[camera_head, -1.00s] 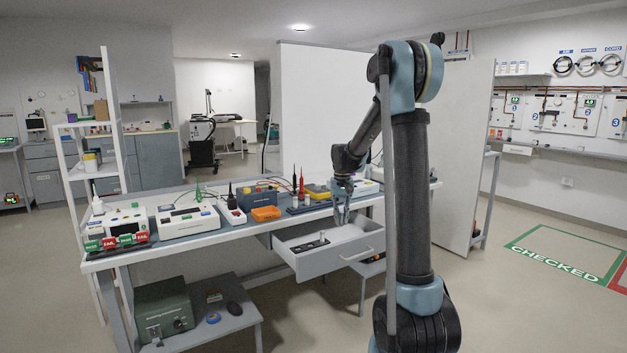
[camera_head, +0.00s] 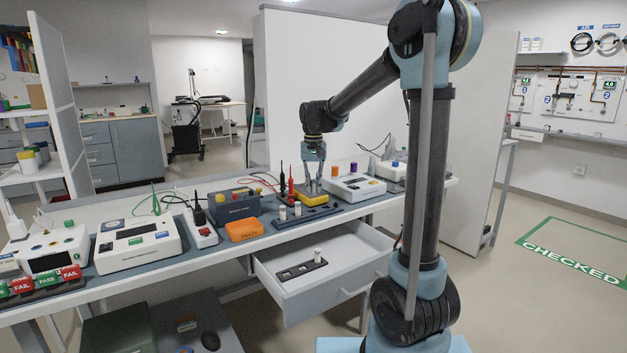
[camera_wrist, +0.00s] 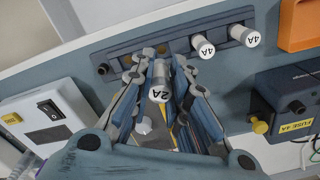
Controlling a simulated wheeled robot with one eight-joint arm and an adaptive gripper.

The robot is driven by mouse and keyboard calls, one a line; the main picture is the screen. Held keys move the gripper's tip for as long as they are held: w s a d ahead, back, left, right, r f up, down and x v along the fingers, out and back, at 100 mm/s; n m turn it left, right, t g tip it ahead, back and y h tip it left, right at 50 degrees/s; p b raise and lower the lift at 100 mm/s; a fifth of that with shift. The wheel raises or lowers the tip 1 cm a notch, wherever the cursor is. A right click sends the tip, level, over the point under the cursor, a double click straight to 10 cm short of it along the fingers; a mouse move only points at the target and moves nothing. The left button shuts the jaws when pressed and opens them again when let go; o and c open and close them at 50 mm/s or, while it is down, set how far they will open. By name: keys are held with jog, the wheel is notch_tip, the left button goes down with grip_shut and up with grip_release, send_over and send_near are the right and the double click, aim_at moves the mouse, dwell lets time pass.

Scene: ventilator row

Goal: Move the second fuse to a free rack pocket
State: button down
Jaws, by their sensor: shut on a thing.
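My gripper (camera_head: 313,187) is above the bench rack. In the wrist view its fingers (camera_wrist: 158,68) are shut on a grey-and-white fuse marked 2A (camera_wrist: 160,93). The fuse is hidden between the fingers in the head view. The dark bench rack (camera_head: 322,212) lies behind the held fuse in the wrist view (camera_wrist: 122,58). Two fuses marked 4A, one (camera_wrist: 204,47) beside the other (camera_wrist: 246,36), stand in it. An open pocket (camera_wrist: 103,69) shows at its left end. Whether the held fuse touches the rack, I cannot tell.
The open drawer (camera_head: 345,290) below holds another dark rack (camera_head: 290,274) with one standing fuse (camera_head: 317,256). An orange box (camera_head: 243,230), a blue instrument (camera_head: 235,205), a yellow meter (camera_head: 325,199) and a white device (camera_head: 353,187) crowd the bench around the rack.

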aim_at(312, 194)
jog(key=shift+w+a, duration=0.25)
jog(key=shift+a+f, duration=0.1)
jog(key=shift+f, duration=0.2)
jog(key=shift+w+f, duration=0.1)
jog(key=shift+f, duration=2.7)
jog(key=shift+s+f, duration=0.2)
jog(key=shift+f, duration=0.55)
jog(key=c, duration=1.5)
grip_release()
jog(key=shift+o, duration=0.2)
